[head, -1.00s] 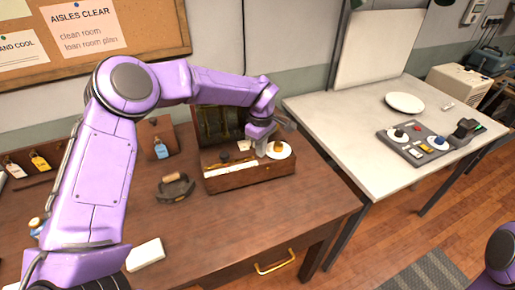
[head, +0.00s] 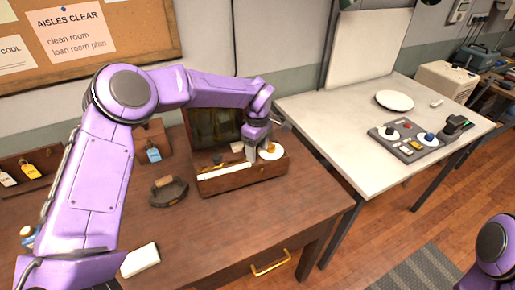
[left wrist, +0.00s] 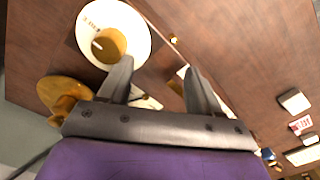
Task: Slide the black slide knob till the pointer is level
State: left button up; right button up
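An open wooden box (head: 245,181) with a dark raised lid (head: 212,127) stands on the brown table. A small black knob (head: 217,158) sits at its left, by a pale strip (head: 222,167). A white round dial with a brass knob (head: 270,150) is at its right; the dial also shows in the left wrist view (left wrist: 142,35). My left gripper (head: 252,153) is over the box, just left of the dial. Its fingers (left wrist: 160,68) are apart in the left wrist view, with nothing clearly held. I cannot make out a pointer. My right gripper is out of view.
A dark curved object (head: 168,190) lies left of the box, with a white block (head: 140,260) in front. A pale table (head: 340,125) at right holds a white plate (head: 394,100) and a grey control panel (head: 408,150) with knobs. The brown table's front right is clear.

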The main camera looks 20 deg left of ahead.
pick_arm(q)
jog(key=shift+r, duration=0.15)
notch_tip(320, 180, up, 7)
jog(key=p, duration=0.6)
jog(key=shift+f, duration=0.25)
dwell(0.3)
